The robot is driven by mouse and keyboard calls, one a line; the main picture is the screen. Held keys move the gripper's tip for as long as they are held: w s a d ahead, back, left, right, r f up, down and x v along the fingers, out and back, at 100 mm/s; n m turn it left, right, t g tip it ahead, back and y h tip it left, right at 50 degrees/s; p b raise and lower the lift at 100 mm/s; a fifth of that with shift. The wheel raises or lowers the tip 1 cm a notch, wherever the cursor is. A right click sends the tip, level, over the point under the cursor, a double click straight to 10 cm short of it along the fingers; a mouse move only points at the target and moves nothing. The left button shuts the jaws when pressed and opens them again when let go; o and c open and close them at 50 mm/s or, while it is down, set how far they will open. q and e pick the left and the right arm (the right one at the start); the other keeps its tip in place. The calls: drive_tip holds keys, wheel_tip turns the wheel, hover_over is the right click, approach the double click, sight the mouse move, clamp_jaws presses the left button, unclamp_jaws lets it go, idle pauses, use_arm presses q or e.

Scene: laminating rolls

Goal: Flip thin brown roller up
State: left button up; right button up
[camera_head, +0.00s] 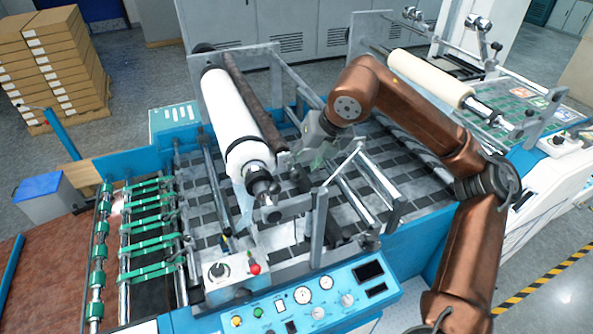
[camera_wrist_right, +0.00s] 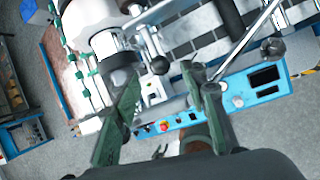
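The thin brown roller (camera_head: 252,98) lies slanted along the right side of the large white roll (camera_head: 232,115) in the head view, with its near end close to my right gripper (camera_head: 306,162). In the right wrist view my right gripper (camera_wrist_right: 163,77) has its two green fingers spread apart. A black ball knob (camera_wrist_right: 159,65) shows between the fingertips; I cannot tell whether they touch it. A dark cylinder (camera_wrist_right: 228,18) shows at the top of that view; I cannot tell if it is the brown roller. My left gripper is out of view.
Metal frame bars (camera_head: 375,185) stand right of the gripper above the dark conveyor bed (camera_head: 425,185). A blue control panel (camera_head: 310,300) and a small switch box (camera_head: 235,275) are in front. A cream roll (camera_head: 430,78) is at the far right.

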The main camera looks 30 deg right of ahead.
sight(297, 172)
drive_tip(key=shift+p+x, duration=0.45)
drive_tip(key=shift+x, duration=2)
clamp_jaws()
